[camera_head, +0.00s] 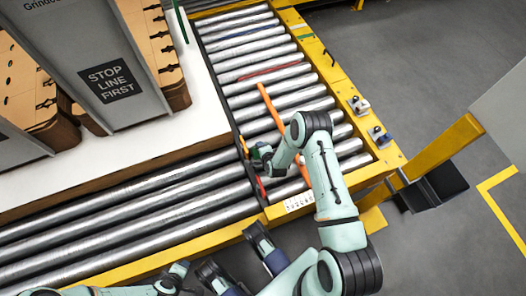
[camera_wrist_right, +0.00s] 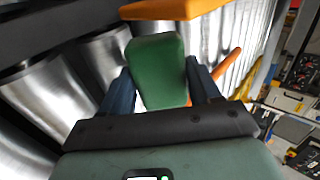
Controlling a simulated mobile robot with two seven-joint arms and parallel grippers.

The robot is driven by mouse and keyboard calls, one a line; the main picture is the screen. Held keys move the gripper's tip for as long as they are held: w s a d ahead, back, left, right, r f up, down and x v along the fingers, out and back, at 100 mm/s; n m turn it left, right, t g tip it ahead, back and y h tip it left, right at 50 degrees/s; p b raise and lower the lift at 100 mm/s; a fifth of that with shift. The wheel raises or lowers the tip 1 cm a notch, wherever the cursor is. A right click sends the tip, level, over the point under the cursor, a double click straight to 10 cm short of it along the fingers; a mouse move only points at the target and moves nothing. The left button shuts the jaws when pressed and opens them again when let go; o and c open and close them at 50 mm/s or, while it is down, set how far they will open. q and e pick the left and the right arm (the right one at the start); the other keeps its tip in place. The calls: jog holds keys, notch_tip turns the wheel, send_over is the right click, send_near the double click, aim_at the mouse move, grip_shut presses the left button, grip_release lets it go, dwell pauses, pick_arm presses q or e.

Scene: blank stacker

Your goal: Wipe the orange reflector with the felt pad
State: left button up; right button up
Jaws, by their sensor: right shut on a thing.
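My right gripper (camera_wrist_right: 160,92) is shut on a green block-shaped pad (camera_wrist_right: 157,70), with one dark blue finger on each side of it. In the head view my right gripper (camera_head: 262,157) is small and holds the green pad (camera_head: 256,152) near the black rail on the conveyor's left side. A small orange piece (camera_head: 244,147), apparently the reflector, is just left of the pad. In the wrist view an orange bar (camera_wrist_right: 180,9) lies just beyond the pad; I cannot tell if they touch.
A long orange rod (camera_head: 270,105) slants over the metal rollers (camera_head: 262,72) beside my right arm. A yellow frame (camera_head: 335,78) with small sensors (camera_head: 380,135) edges the conveyor. A grey "STOP LINE FIRST" panel (camera_head: 120,45) and cardboard stacks (camera_head: 162,45) stand at the upper left.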

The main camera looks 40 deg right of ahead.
aim_at(255, 149)
jog(key=shift+w+a, duration=0.25)
jog(key=shift+a, duration=0.55)
jog(key=shift+w, duration=0.1)
jog(key=shift+w+d+b, duration=0.25)
jog(key=shift+w+b, duration=0.3)
jog(key=shift+w, duration=0.25)
jog(key=shift+w+d+b, duration=0.25)
jog(key=shift+w+b, duration=0.3)
jog(key=shift+w, duration=0.2)
jog(key=shift+w+d+b, duration=0.25)
jog(key=shift+w+b, duration=0.3)
jog(key=shift+w, duration=0.25)
jog(key=shift+w+d+r+b, duration=0.25)
jog(key=shift+w+r+b, duration=0.05)
jog(key=shift+w+b, duration=0.45)
jog(key=shift+s+a+f+p, duration=0.15)
jog(key=shift+s+a+p, duration=0.1)
jog(key=shift+s+p, duration=0.4)
jog(key=shift+s+a+f+p, duration=0.15)
jog(key=shift+s+a+p, duration=0.4)
jog(key=shift+s, duration=0.25)
